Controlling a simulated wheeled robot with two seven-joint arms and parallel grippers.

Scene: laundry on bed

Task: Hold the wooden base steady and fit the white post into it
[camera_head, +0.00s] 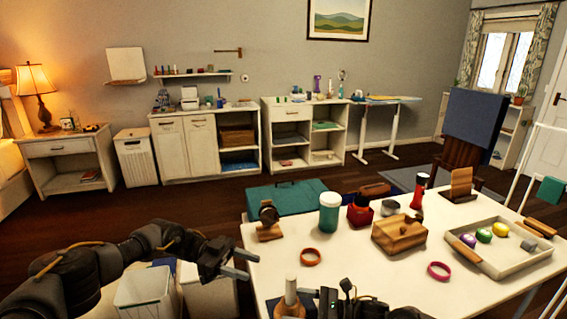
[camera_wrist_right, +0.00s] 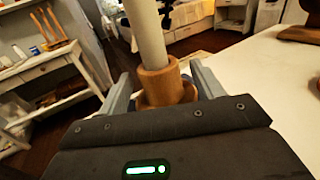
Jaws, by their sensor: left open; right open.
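The white post (camera_wrist_right: 147,38) stands upright in the collar of the wooden base (camera_wrist_right: 163,85) in the right wrist view; I cannot tell how deep it sits. In the head view the post (camera_head: 291,286) and base (camera_head: 290,306) are at the bottom, on a dark mat near the table's front edge. My right gripper (camera_wrist_right: 164,80) is open, its fingers on either side of the base. My left gripper (camera_head: 253,266) is open and empty, left of the post and apart from it, by the table's left edge.
White bins (camera_head: 148,290) stand below my left arm. The table's middle is clear.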

